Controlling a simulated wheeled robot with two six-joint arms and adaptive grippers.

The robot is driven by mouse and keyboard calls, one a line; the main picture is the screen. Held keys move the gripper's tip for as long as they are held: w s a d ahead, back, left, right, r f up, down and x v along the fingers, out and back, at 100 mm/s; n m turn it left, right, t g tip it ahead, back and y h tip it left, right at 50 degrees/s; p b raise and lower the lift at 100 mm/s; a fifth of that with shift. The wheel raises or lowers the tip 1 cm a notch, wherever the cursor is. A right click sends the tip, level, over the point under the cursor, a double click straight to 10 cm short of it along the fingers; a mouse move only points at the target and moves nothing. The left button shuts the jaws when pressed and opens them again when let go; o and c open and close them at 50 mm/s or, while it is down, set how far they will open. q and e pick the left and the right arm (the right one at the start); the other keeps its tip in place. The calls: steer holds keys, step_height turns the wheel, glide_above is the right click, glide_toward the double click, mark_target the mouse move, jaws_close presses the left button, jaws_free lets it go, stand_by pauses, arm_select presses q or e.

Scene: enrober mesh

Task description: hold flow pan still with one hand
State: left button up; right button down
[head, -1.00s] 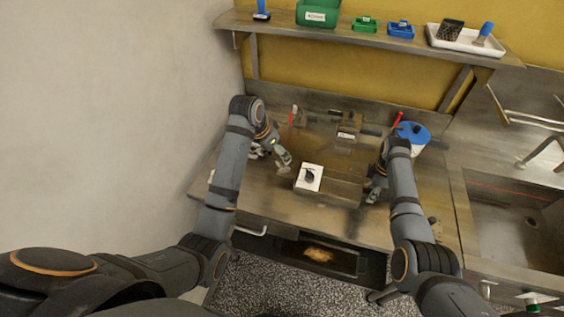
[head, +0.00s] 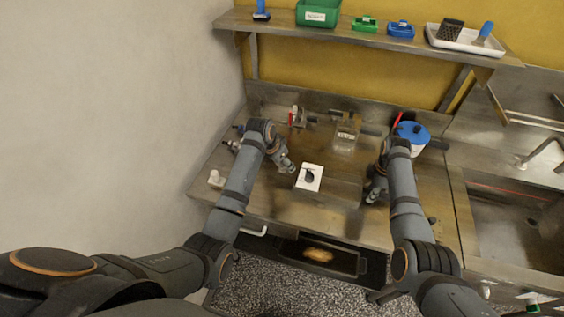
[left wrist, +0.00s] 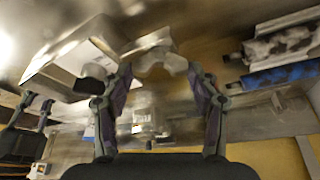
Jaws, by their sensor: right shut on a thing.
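The flow pan looks to be the grey metal box (head: 340,188) on the bench, with a white card bearing a dark shape (head: 309,177) at its left side. It also shows as a metal box (left wrist: 65,62) at upper left in the left wrist view. My right gripper (head: 374,190) is shut at the pan's right end; the arm partly hides the contact. My left gripper (head: 289,166) is above the bench, just left of the card. In the left wrist view its fingers (left wrist: 160,64) lean inward around pale, blurred shapes; I cannot tell whether these are only fingertips.
A clear container (head: 346,136) stands behind the pan. A blue-lidded tub (head: 412,133) is behind my right arm. A small white fitting (head: 216,179) is at the bench's left. A shelf (head: 360,45) with bins runs above; a sink (head: 515,220) is at right.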

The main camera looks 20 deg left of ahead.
arm_select(q)
steer(key=c, duration=0.5)
steer(key=n+y, duration=0.1)
steer(key=n, duration=0.1)
steer(key=n+y, duration=0.1)
steer(key=n, duration=0.2)
steer(key=shift+d, duration=0.15)
steer(key=o, duration=1.2)
steer(key=shift+c, duration=0.2)
steer(key=shift+r+t, duration=0.1)
steer(key=shift+t, duration=0.2)
steer(key=v, duration=0.7)
steer(key=shift+r, duration=0.2)
steer(key=shift+s, duration=0.1)
